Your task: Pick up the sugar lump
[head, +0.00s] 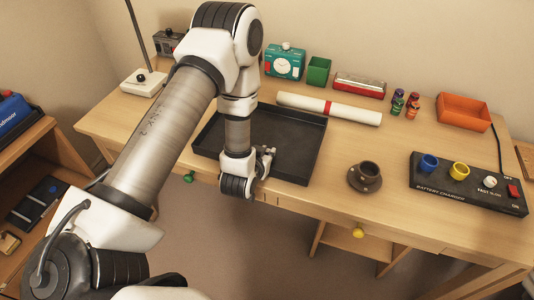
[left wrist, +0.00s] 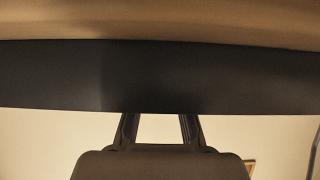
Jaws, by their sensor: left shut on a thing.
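My left gripper (head: 269,154) is over the front right part of the black tray (head: 288,160), close to its near rim. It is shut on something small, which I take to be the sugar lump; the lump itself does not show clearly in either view. In the left wrist view the two fingers (left wrist: 158,125) run up to a dark band, and their tips are hidden there. I cannot tell whether the gripper touches the tray. My right gripper is not in view.
A dark round holder (head: 365,178) and a battery charger (head: 467,187) with blue and yellow cups stand to the right. A rolled paper (head: 345,112) lies behind the tray.

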